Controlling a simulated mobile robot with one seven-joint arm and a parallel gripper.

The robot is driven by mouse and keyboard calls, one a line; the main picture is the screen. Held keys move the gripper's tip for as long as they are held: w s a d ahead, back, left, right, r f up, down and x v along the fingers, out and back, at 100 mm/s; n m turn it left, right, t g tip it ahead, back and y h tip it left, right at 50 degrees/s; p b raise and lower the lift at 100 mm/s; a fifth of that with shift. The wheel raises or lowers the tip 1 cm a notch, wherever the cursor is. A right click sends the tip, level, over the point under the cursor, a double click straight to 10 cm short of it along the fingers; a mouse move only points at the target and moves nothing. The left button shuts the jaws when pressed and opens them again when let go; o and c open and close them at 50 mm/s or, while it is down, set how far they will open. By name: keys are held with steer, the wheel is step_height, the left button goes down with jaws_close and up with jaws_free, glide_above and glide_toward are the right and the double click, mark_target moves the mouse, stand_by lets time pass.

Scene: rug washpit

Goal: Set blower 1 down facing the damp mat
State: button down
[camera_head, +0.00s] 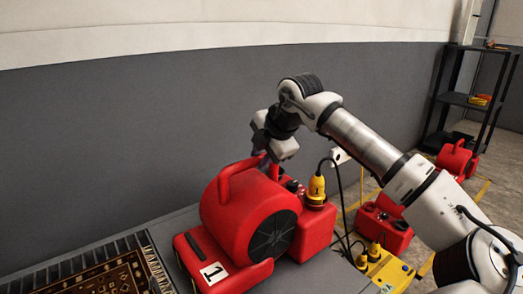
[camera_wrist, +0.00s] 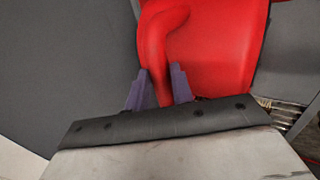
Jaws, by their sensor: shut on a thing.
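Blower 1 (camera_head: 250,215) is a red snail-shaped blower with a white "1" label, a dark round grille and a loop handle, at or just above a grey platform; contact is unclear. Its low outlet end points left, towards the patterned mat (camera_head: 105,275) at the lower left. My gripper (camera_head: 264,160) is above the back of the blower. In the wrist view its purple fingers (camera_wrist: 160,86) are shut on a red handle (camera_wrist: 158,45), one on each side. The fingertips are partly hidden in the head view.
The grey platform (camera_head: 178,220) runs along a dark grey wall. A yellow plug (camera_head: 316,188) with a black cable sits at the blower's right part. A yellow power box (camera_head: 388,272) stands to the right. More red blowers (camera_head: 458,158) and a black shelf (camera_head: 470,100) are farther right.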

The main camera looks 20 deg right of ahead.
steer(key=c, duration=1.6)
jaws_free()
steer(key=o, duration=0.4)
steer(key=shift+r, duration=0.1)
steer(key=shift+s, duration=0.1)
steer(key=p+v, duration=0.2)
steer(key=v, duration=1)
steer(key=shift+p, duration=0.4)
